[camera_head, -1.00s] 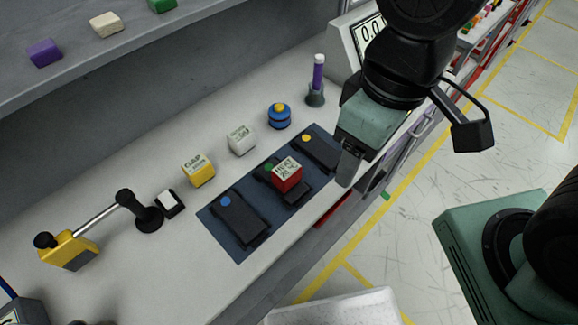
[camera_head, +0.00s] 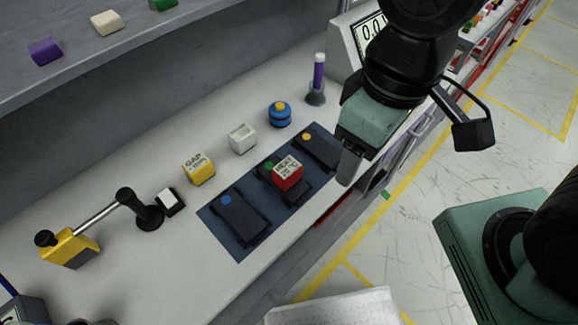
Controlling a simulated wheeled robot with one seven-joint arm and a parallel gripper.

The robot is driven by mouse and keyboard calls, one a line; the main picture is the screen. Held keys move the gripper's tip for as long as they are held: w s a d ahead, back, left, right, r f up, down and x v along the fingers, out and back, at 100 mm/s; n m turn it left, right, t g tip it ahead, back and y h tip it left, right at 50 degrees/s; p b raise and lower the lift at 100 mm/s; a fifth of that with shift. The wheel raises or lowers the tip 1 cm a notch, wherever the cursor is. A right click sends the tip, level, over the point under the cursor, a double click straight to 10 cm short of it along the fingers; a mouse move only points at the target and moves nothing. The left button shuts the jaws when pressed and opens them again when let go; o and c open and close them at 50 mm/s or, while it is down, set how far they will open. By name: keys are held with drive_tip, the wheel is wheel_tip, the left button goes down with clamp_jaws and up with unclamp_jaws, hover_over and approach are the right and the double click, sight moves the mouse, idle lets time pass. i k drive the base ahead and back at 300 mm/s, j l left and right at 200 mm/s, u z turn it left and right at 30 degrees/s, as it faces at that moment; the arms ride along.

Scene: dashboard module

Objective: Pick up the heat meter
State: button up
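The heat meter (camera_head: 287,174) is a small red cube with a pale label reading HEAT. It sits on the middle black pad of a dark blue mat (camera_head: 240,251) on the bench. My gripper (camera_head: 350,165) hangs to the right of the heat meter, near the bench's front edge and apart from the meter. One finger shows below its teal body; the opening between the fingers is hidden from this angle.
A yellow GAP cube (camera_head: 199,169), a white cube (camera_head: 242,139), a blue button-like part (camera_head: 279,114) and a purple-topped holder (camera_head: 317,80) stand behind the mat. A yellow lever device (camera_head: 69,248) is at left. A shelf (camera_head: 120,58) overhangs the back.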

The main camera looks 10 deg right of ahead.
sight(288, 172)
drive_tip(key=k+j+u, duration=0.35)
drive_tip(key=j+u, duration=0.3)
drive_tip(key=k+j+u, duration=0.2)
drive_tip(key=j+u, duration=0.15)
